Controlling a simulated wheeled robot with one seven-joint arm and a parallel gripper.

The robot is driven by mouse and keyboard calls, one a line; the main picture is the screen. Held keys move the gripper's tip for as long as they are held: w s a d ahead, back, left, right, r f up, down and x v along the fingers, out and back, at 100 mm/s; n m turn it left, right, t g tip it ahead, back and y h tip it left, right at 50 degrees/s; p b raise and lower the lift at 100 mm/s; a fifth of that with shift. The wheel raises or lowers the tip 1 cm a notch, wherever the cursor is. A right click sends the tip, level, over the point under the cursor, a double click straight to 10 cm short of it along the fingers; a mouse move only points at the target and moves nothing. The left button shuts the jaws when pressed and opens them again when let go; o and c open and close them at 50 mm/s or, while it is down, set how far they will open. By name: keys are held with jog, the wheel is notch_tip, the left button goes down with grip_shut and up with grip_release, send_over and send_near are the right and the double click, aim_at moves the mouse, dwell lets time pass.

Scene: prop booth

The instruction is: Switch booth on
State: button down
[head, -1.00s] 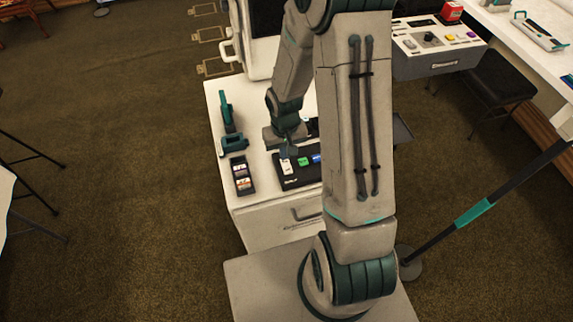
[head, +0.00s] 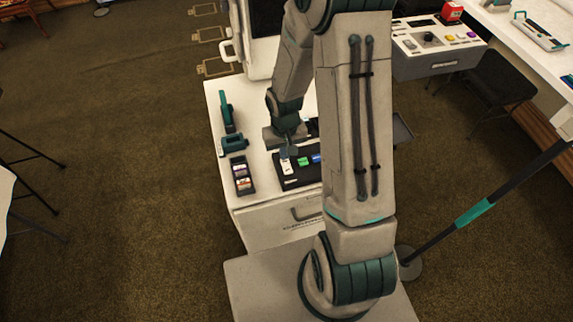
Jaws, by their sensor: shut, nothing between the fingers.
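A black panel (head: 292,183) lies on the white cabinet top (head: 262,172). On it are a white switch or button (head: 287,167), a green button (head: 304,161) and a blue button (head: 316,158), partly behind my arm. My gripper (head: 291,154) points down at the panel, with its tips at the upper end of the white piece. It is shut with nothing held. I cannot tell whether the tips touch the white piece. My arm hides the right part of the panel.
A black strip with small pictures (head: 243,176) and a teal tool-like object (head: 228,112) lie left of the panel. A white machine with a handle (head: 262,45) stands behind. A grey control box (head: 438,45) is at the upper right, near a dark stool (head: 490,83).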

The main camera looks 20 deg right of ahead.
jog(key=shift+f+b, duration=0.9)
jog(key=shift+f, duration=0.05)
dwell(0.5)
jog(key=shift+r+p, duration=2.5)
jog(key=shift+r, duration=1.05)
jog(key=s+r+t, duration=0.2)
jog(key=s+r, duration=0.5)
jog(key=r, duration=0.5)
jog(key=s+r+t, duration=0.1)
jog(key=s+r, duration=0.6)
jog(key=r, duration=0.5)
jog(key=shift+s+r+t, duration=0.2)
jog(key=shift+r+t, duration=0.1)
jog(key=shift+t, duration=0.1)
jog(key=shift+d, duration=0.1)
